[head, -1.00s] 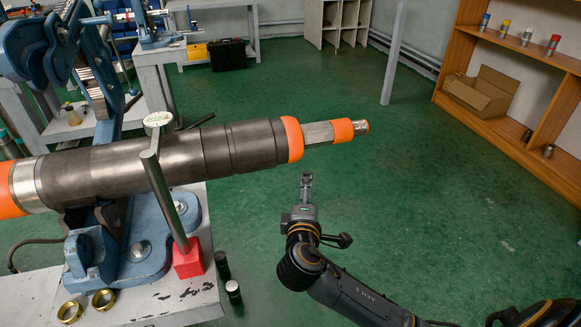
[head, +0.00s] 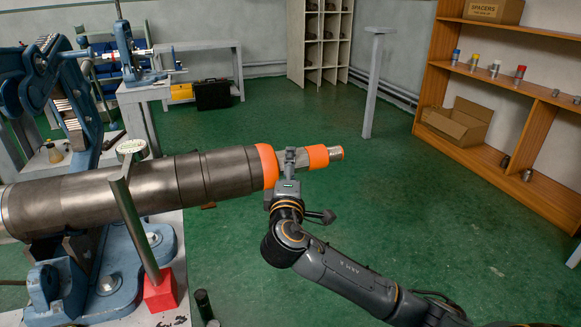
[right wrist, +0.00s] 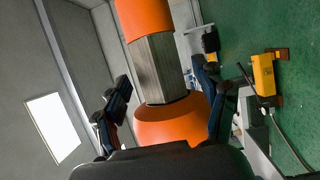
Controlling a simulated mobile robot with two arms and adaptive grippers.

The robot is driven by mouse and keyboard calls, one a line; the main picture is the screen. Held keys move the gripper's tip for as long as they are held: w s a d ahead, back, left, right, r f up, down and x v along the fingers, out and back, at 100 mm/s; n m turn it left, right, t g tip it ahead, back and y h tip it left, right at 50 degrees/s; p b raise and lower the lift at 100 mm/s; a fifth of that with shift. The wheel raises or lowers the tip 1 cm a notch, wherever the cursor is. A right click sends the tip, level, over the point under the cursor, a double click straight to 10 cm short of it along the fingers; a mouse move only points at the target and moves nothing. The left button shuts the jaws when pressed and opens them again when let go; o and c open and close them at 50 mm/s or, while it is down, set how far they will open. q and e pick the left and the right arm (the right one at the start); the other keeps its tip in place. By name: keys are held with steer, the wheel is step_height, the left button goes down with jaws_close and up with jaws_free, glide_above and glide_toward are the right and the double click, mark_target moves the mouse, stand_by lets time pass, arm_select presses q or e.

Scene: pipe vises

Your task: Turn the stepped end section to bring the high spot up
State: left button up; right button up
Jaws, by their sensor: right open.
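A dark steel pipe (head: 150,185) lies in the blue vise (head: 110,270), with its stepped end pointing right. The stepped end section (head: 318,157) has a narrow grey flat-sided part between orange bands and a small metal tip. In the right wrist view the grey flat-sided part (right wrist: 158,70) runs between my fingers. My right gripper (head: 290,157) is at that part, open, with one finger on each side and visible gaps (right wrist: 162,90). My left gripper is not in view.
Small dark cylinders (head: 203,305) stand near the bench's front edge. An orange-brown shelf (head: 520,185) with cans and a cardboard box (head: 457,122) stands at the right. A grey post (head: 373,85) rises behind.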

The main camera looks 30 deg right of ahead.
steer(key=shift+x, duration=1)
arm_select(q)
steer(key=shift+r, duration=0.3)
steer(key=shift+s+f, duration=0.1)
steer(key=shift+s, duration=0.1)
arm_select(e)
steer(key=c, duration=1.2)
steer(key=shift+o, duration=0.2)
